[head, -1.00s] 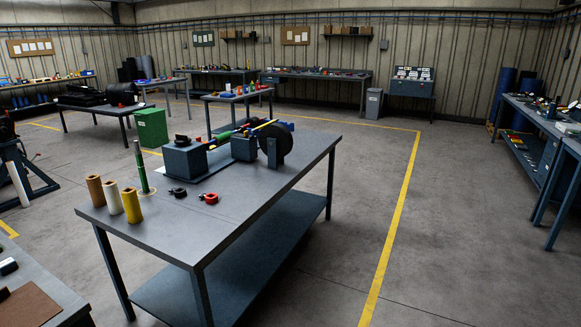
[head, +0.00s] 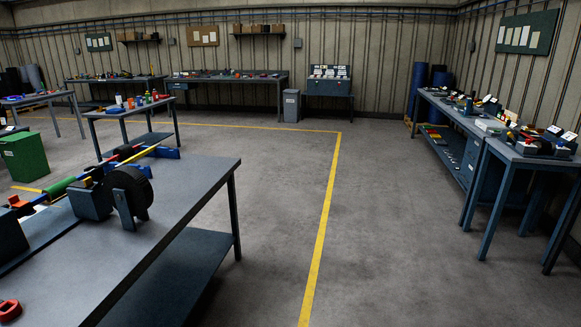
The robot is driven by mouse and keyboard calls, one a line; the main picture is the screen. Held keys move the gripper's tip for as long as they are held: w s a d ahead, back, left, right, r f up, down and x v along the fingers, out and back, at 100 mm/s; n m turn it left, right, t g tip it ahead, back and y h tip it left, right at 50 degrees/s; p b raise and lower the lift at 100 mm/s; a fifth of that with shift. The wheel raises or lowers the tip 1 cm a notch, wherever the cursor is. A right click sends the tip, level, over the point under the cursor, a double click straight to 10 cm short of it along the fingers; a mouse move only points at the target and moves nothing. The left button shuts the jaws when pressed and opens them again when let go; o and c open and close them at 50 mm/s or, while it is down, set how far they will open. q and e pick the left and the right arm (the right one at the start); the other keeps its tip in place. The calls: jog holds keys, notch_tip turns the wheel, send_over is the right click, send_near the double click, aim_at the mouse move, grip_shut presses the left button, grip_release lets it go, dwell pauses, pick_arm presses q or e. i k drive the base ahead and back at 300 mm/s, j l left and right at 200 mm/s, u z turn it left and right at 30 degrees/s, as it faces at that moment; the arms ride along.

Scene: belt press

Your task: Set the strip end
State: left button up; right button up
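The press rig stands on the near grey table (head: 190,200) at the left of the head view. It has a dark blue block (head: 92,198), a black roll or wheel (head: 130,190) on an upright stand, and a green roller (head: 62,187). A thin yellow strip or rod (head: 135,157) slants across the top beside blue parts (head: 165,152). I cannot tell which piece is the strip end. A red clamp-like piece (head: 9,310) lies at the lower left corner, partly cut off. Neither of my grippers is in view.
Open concrete floor with a yellow line (head: 325,215) lies right of the table. A long bench (head: 470,125) with several items stands along the right. A green cabinet (head: 25,157), another table (head: 130,112) and a grey bin (head: 291,105) stand farther back.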

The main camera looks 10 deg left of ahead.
aim_at(88, 183)
jog(key=i, duration=1.9)
jog(key=i+u, duration=0.15)
jog(key=i, duration=0.45)
jog(key=i+u, duration=0.15)
jog(key=i, duration=0.5)
jog(key=i+l+u, duration=0.15)
jog(key=i, duration=0.45)
jog(key=i+u, duration=0.45)
jog(key=i+l+u, duration=0.2)
jog(key=i+u, duration=0.3)
jog(key=i+l+u, duration=0.3)
jog(key=u, duration=0.15)
jog(key=i+l+u, duration=0.3)
jog(key=l+u, duration=0.2)
jog(key=i+l+u, duration=0.2)
jog(key=u, duration=0.2)
jog(key=i+l+u, duration=0.35)
jog(key=l+u, duration=0.4)
jog(key=i+l+u, duration=0.15)
jog(key=l+u, duration=0.85)
jog(key=l, duration=0.25)
